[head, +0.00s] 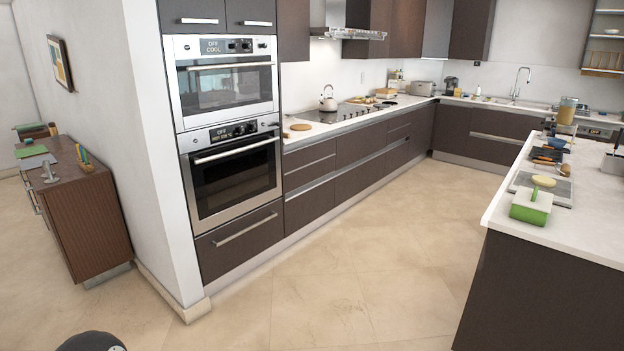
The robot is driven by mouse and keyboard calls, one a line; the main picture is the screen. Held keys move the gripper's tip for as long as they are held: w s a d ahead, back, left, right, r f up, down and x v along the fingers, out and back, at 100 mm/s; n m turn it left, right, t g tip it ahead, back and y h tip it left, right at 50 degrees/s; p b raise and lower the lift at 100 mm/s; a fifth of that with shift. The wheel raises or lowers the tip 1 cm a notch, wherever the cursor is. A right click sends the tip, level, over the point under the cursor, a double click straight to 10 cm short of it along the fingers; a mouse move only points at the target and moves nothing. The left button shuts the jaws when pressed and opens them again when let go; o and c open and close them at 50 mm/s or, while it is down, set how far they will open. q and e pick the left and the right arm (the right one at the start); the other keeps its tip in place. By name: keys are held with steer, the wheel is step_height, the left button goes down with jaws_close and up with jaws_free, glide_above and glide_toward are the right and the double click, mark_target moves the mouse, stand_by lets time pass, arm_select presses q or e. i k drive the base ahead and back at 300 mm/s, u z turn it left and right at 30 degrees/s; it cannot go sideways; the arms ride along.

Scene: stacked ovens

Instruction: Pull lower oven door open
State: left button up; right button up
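The lower oven (233,172) is built into a tall dark cabinet left of centre in the head view. Its dark glass door (236,183) appears shut, with a silver bar handle (236,150) across the top. The display above it reads OFF. The upper oven (222,80) sits directly above, also shut, with its own bar handle (228,66). Neither of my grippers shows in this view. A dark rounded shape at the bottom left edge is too cut off to tell.
Tiled floor (345,285) in front of the ovens is clear. A drawer (240,240) lies below the lower oven. A white wall end (150,150) stands left of it. An island counter (560,225) with a green box (531,207) stands at the right.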

mark_target(224, 182)
steer(key=u, duration=0.2)
steer(key=i, duration=1.8)
steer(key=u, duration=0.7)
steer(key=i, duration=1.75)
steer(key=u, duration=0.25)
